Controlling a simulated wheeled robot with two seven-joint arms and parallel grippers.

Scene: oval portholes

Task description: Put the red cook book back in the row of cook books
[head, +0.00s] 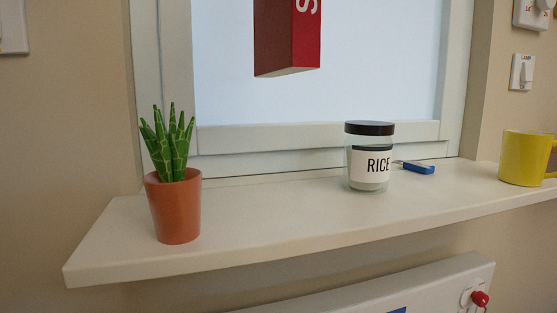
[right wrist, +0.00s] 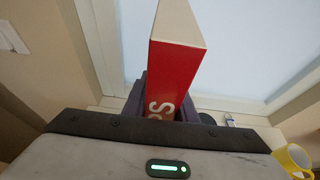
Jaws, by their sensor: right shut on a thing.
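The red cook book (head: 290,36) hangs in the air in front of the window, at the top of the head view. Its upper part is cut off there, and white letters show on its spine. In the right wrist view the red book (right wrist: 173,75) stands up between the dark fingers of my right gripper (right wrist: 162,105), which is shut on it. The right gripper is out of the head view. My left gripper is in neither view. No row of cook books shows.
A white sill (head: 280,222) holds a potted plant (head: 174,208) at left, a rice jar (head: 369,160) at middle, a blue-handled thing (head: 420,169) and a yellow mug (head: 524,158) at right. The sill between plant and jar is clear. Switches (head: 522,72) are on the right wall.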

